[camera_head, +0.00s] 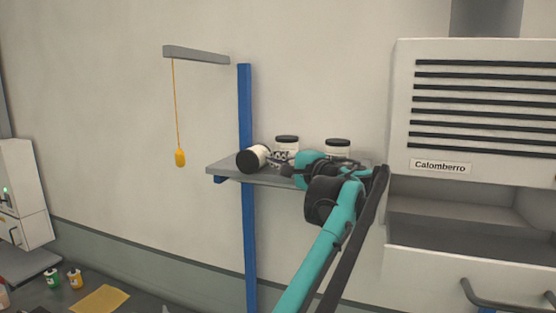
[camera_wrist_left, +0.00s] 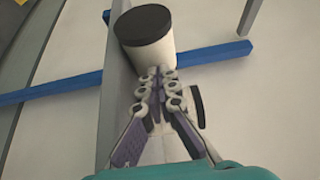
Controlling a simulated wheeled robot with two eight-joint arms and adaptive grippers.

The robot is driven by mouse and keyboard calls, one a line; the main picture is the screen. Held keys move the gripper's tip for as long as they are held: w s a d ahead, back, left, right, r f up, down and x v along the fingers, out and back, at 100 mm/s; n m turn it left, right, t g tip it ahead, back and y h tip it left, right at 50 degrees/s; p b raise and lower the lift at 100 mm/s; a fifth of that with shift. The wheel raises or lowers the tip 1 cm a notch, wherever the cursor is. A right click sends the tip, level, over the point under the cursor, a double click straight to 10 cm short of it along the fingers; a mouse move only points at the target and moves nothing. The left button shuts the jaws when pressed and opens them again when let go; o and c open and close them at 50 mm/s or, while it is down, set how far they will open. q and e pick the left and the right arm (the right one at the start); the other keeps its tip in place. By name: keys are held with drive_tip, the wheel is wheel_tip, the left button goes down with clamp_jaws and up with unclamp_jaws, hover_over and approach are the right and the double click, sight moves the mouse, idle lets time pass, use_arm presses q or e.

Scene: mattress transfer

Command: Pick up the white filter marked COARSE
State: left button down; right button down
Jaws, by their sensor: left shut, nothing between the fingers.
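White filters with black caps are on the grey wall shelf (camera_head: 228,171). One filter (camera_head: 260,154) lies on its side at the shelf's left end, black cap facing left and outward. Two others stand upright, one in the middle (camera_head: 287,145) and one at the right (camera_head: 338,149); my arm partly hides them. No COARSE marking is readable. My left gripper (camera_head: 277,159) is shut and empty, just right of the lying filter. In the left wrist view, my fingertips (camera_wrist_left: 157,80) are at the lying filter's (camera_wrist_left: 158,55) lower end; whether they touch it I cannot tell.
A blue post (camera_head: 246,110) stands at the shelf's left end. A yellow weight (camera_head: 180,158) hangs on a cord from a grey arm (camera_head: 195,54). The wall above the shelf is clear.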

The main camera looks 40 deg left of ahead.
sight(254, 161)
use_arm(q)
drive_tip(key=s, duration=0.1)
drive_tip(key=s+a, duration=0.1)
drive_tip(key=s, duration=0.1)
drive_tip(key=s+a, duration=0.1)
drive_tip(key=shift+s+a, duration=0.25)
drive_tip(key=shift+s, duration=0.05)
drive_tip(key=shift+s+a, duration=0.1)
drive_tip(key=shift+s, duration=0.35)
drive_tip(key=shift+w, duration=0.55)
drive_tip(key=shift+s, duration=0.35)
drive_tip(key=shift+w, duration=0.2)
drive_tip(key=shift+s, duration=0.15)
